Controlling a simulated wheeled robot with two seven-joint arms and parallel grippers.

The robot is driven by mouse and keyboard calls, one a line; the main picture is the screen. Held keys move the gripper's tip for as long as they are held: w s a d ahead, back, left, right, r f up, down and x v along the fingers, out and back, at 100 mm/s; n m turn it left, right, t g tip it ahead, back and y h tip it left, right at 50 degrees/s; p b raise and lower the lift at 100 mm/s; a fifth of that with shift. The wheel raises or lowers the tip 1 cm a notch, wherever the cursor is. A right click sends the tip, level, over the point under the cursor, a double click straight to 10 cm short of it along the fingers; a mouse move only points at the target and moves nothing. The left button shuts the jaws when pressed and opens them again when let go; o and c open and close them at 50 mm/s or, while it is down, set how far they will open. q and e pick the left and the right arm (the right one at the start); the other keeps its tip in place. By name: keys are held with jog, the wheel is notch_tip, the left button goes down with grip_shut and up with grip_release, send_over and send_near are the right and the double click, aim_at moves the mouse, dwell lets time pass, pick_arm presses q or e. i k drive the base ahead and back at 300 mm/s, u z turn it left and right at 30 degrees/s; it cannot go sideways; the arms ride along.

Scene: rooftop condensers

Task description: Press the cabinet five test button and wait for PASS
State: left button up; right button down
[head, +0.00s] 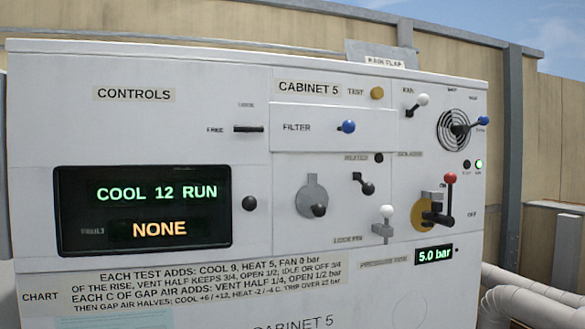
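The white cabinet (150,140) labelled CABINET 5 fills most of the head view. Its test button (377,93) is a small amber round knob at the upper right of the panel, right of the word TEST. The dark display (145,211) reads COOL 12 RUN in green and NONE in orange beside FAULT. A small readout (434,255) at the lower right shows 5.0 bar. A green lamp (479,164) is lit near the right edge. No PASS text shows. Neither gripper is in view.
Controls stick out near the button: a blue filter knob (347,127), a white fan lever (421,100), a blue-tipped vent lever (482,121) and a red-tipped handle (450,179). A grey rain flap (382,55) sits on top. Pipes (530,300) run at lower right.

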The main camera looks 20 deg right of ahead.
aim_at(377, 93)
jog(key=z, duration=1)
jog(key=k, duration=0.4)
jog(key=z, duration=0.25)
jog(key=i, duration=0.5)
